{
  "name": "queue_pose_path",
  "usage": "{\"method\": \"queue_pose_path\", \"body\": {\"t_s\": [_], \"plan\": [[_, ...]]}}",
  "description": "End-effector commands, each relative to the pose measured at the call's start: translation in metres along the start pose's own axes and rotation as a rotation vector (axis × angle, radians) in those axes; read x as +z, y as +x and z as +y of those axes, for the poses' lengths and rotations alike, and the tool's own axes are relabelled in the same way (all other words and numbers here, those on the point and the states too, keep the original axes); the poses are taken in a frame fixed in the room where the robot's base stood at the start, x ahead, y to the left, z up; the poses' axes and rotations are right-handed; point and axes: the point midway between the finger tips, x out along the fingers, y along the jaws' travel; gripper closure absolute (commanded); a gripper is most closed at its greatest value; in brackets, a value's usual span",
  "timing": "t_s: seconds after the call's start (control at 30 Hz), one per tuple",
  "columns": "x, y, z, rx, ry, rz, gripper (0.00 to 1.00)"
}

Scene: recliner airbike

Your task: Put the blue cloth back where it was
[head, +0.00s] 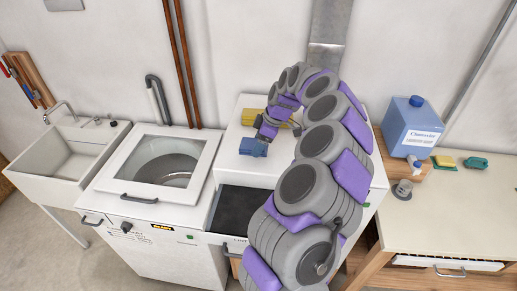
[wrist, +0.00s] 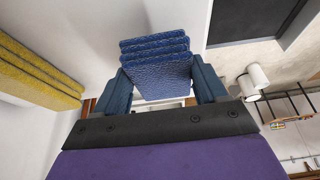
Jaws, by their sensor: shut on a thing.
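The blue cloth (wrist: 157,68) is folded in layers and sits between the two fingers of my gripper (wrist: 160,88) in the wrist view. In the head view the cloth (head: 253,147) hangs from my gripper (head: 262,137) over the white machine top (head: 234,165). I cannot tell whether the cloth touches that top. A folded yellow cloth (head: 251,115) lies on the machine top behind my gripper, partly hidden by my arm. It also shows at the left of the wrist view (wrist: 35,72).
An open dark compartment (head: 233,208) is in front of the machine top. A washer with a round drum (head: 165,170) and a sink (head: 62,160) stand to the left. A blue jug (head: 412,125), sponge (head: 444,161) and bench (head: 440,215) are on the right.

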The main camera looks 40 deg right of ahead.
Motion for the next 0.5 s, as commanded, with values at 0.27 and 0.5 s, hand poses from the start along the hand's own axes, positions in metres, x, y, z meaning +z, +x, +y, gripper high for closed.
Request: {"method": "queue_pose_path", "body": {"t_s": [0.27,0.5], "plan": [[0.003,0.010,0.004,-0.001,-0.001,0.001,0.53],[0.009,0.033,0.002,0.005,-0.003,-0.003,0.53]]}}
